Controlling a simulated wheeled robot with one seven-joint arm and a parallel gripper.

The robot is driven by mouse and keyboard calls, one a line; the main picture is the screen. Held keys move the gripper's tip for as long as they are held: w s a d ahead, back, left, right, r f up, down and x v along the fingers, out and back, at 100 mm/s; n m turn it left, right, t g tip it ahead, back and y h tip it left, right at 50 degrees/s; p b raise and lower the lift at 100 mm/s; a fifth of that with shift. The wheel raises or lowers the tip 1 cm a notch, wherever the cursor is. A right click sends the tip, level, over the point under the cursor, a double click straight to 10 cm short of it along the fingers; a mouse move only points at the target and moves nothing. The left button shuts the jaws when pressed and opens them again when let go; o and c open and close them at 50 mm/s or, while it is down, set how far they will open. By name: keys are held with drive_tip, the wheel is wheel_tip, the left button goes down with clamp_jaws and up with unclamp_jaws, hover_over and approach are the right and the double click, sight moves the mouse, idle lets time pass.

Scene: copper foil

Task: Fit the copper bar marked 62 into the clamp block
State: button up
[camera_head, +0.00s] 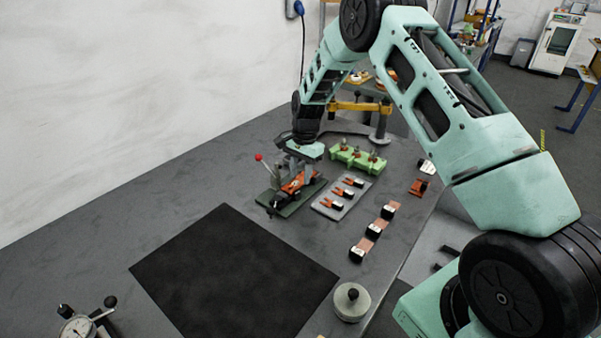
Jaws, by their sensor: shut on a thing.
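My gripper (298,168) points down at the back of the table, right over a lever fixture on a dark green base (290,205). Its fingers are mostly hidden among the fixture's parts. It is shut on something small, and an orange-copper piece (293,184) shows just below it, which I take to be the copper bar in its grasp. No number can be read on it. The fixture has a red-balled lever (258,157) at its left and looks like the clamp block. Whether the piece is seated in it or only above it, I cannot tell.
A grey tray (322,208) with several orange-and-black pieces lies right of the fixture. A light green block (357,157) stands behind. Labelled copper pieces (374,230) line the right edge. A black mat (235,275) is clear. A round weight (351,302) and dial gauge (77,328) stand in front.

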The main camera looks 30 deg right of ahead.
drive_tip(key=o, duration=0.8)
drive_tip(key=shift+r, duration=0.1)
drive_tip(key=shift+r+p, duration=1.05)
drive_tip(key=shift+r, duration=0.3)
drive_tip(key=o, duration=0.6)
drive_tip(key=shift+c, duration=0.2)
